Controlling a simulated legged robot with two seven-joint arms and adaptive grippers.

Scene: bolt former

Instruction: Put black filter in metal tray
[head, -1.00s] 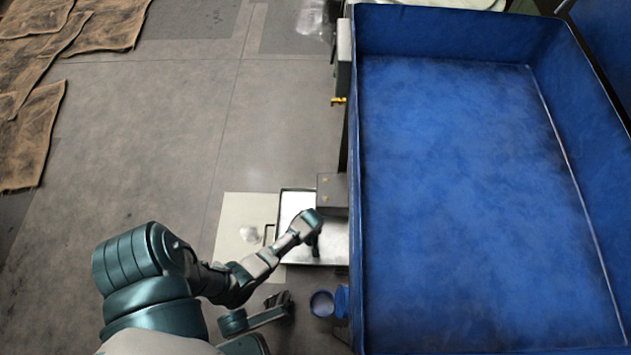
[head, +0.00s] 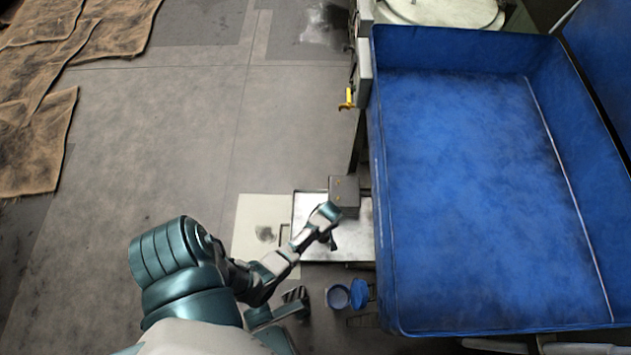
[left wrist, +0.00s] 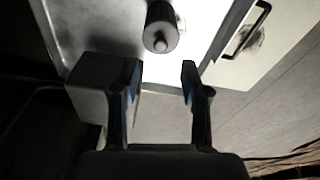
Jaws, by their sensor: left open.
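The metal tray (head: 357,247) is a shallow, bright tray low beside the blue bin. It also shows in the left wrist view (left wrist: 103,22). A dark cylinder with a small rounded tip, which looks like the black filter (left wrist: 161,27), is over the tray's surface in the left wrist view. I cannot tell whether it touches the tray. My left gripper (left wrist: 160,76) is open, with nothing between its fingers; the cylinder is beyond the fingertips. In the head view my left gripper (head: 331,238) is over the tray, small and partly hidden by its wrist.
A grey box (head: 345,192) stands at the tray's back edge, and beside my left finger in the wrist view (left wrist: 88,82). A large blue bin (head: 388,255) borders the tray's right. A pale panel (head: 252,215) with a handle lies left. A blue cup (head: 338,297) is in front.

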